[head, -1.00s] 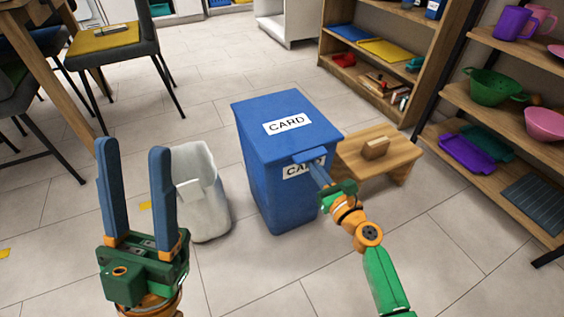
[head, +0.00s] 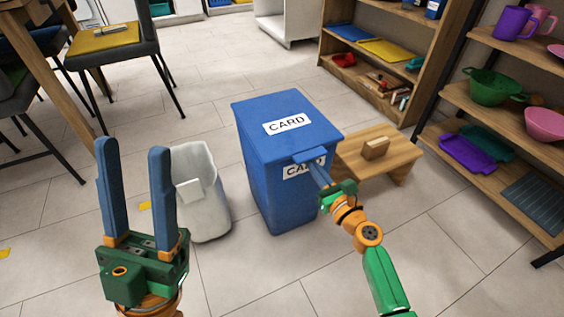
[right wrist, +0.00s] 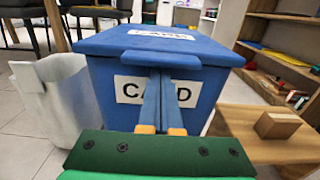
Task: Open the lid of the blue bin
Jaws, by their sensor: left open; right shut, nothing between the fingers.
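The blue bin (head: 270,190) stands upright on the floor with a white CARD label on its front; it also fills the middle of the right wrist view (right wrist: 115,108). Its blue lid (head: 262,112) is closed and carries a second CARD label. A small tab (right wrist: 147,58) juts from the lid's front edge. My right gripper (head: 312,164) is shut and empty, its fingertips at or just under this tab; I cannot tell whether they touch it. In the right wrist view its blue fingers (right wrist: 158,78) cover part of the front label. My left gripper (head: 133,150) is open and empty, left of the bin.
A white open bin (head: 203,205) stands left of the blue bin. A low wooden stool (head: 395,150) with a wooden block (head: 375,148) stands close on the right. Shelves (head: 510,180) line the right side, chairs (head: 115,55) the upper left. The front floor is clear.

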